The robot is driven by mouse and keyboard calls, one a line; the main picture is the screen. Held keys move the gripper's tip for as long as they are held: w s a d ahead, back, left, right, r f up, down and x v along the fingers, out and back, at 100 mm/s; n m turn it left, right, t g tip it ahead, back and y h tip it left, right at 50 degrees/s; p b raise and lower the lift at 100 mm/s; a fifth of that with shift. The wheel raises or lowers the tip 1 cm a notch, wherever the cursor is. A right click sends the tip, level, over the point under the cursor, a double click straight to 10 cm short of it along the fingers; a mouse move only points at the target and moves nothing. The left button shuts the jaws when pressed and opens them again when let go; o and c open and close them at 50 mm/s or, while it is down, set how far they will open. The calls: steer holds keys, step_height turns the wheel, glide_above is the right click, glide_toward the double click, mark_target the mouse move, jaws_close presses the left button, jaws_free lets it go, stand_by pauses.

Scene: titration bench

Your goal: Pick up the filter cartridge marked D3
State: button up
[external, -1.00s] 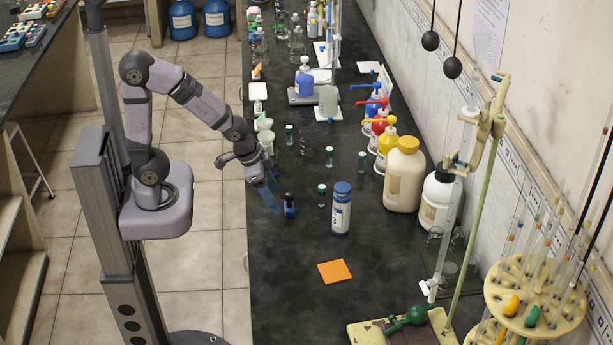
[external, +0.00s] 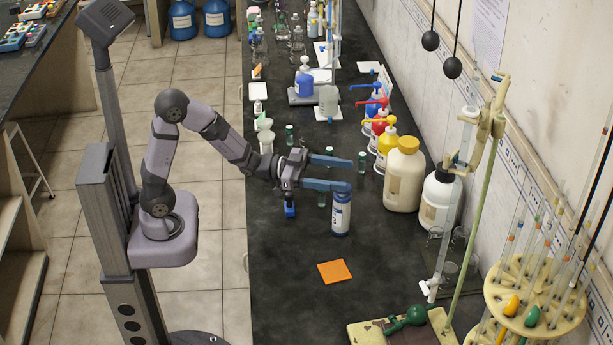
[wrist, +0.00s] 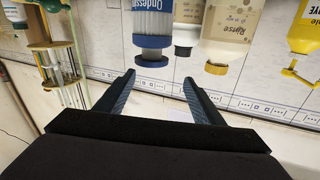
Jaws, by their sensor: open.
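Several small dark green capped vials, which may be the filter cartridges, stand on the black bench in the external view, such as one at the back (external: 289,134) and one at the right (external: 362,162). Their markings are too small to read, so I cannot tell which is D3. A small blue piece (external: 290,210) stands just below my wrist. My gripper (external: 349,175) is open and empty, its two blue fingers pointing right above the bench. It partly covers vials behind and below it. In the wrist view the open fingers (wrist: 159,78) show no cartridge between them.
A blue-capped bottle (external: 341,212) stands close by the nearer finger; it also shows ahead in the wrist view (wrist: 152,25). A cream bottle (external: 404,180) and a white bottle (external: 438,200) stand to the right. An orange square (external: 334,271) lies on clear bench in front.

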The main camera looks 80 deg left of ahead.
mark_target(342, 201)
step_height(342, 201, down, 6)
steer(key=s+h+b, duration=0.1)
steer(key=s+b, duration=0.1)
steer(key=p+x, duration=0.1)
steer(key=x, duration=0.6)
steer(key=shift+w+d+g, duration=0.15)
steer(key=shift+d+g, duration=0.25)
jaws_close()
steer(key=shift+r, duration=0.1)
